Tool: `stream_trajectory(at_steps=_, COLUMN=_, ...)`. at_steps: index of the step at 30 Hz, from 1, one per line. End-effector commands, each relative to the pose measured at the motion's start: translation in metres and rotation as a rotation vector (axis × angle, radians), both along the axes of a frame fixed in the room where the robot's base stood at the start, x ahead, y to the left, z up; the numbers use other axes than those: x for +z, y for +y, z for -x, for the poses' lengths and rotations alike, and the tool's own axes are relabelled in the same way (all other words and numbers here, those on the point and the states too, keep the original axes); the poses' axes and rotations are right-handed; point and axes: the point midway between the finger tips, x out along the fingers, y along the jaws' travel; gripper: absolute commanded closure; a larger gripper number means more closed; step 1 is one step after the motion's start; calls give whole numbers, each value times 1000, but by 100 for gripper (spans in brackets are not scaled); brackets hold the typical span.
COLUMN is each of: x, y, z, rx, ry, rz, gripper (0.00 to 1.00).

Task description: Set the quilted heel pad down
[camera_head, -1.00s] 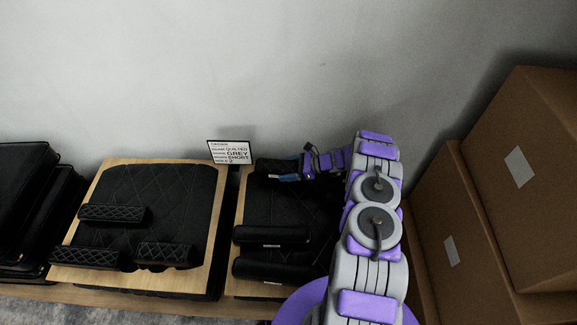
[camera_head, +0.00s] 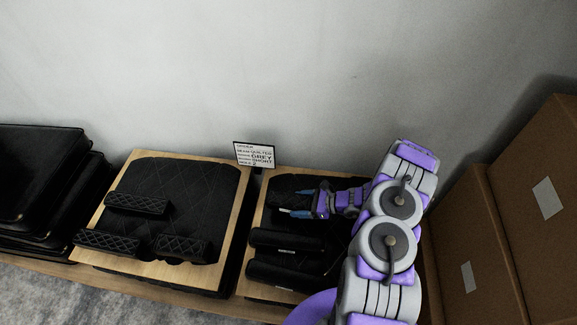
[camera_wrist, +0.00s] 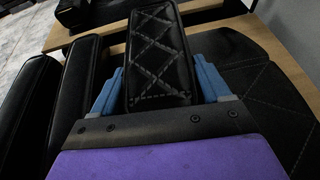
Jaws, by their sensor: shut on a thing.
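The quilted heel pad (camera_wrist: 157,45) is a black block with pale cross stitching, seen in the wrist view between the two blue fingers of my gripper (camera_wrist: 158,72). The fingers press on its two long sides. In the head view my gripper (camera_head: 297,202) is over the right wooden board (camera_head: 252,235), pointing left, and the pad is hard to make out against the black behind it. I cannot tell whether the pad touches the surface below. Two plain black pads (camera_head: 286,239) lie on that board, nearer the front; they also show at the left of the wrist view (camera_wrist: 72,85).
The left board (camera_head: 238,205) bears a black quilted panel and three quilted pads (camera_head: 137,204). A card (camera_head: 254,155) stands behind the boards, against the wall. Black cushions (camera_head: 45,180) are stacked at left; cardboard boxes (camera_head: 535,215) stand at right.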

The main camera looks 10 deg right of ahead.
Motion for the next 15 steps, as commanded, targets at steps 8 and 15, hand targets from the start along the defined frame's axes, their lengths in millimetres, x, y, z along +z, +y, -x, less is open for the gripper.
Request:
stream_trajectory(at_steps=8, x=20, y=1, z=1, rx=1, ry=-4, rz=2, gripper=61)
stream_trajectory(at_steps=15, x=69, y=1, z=1, rx=0, ry=-5, rz=2, gripper=61)
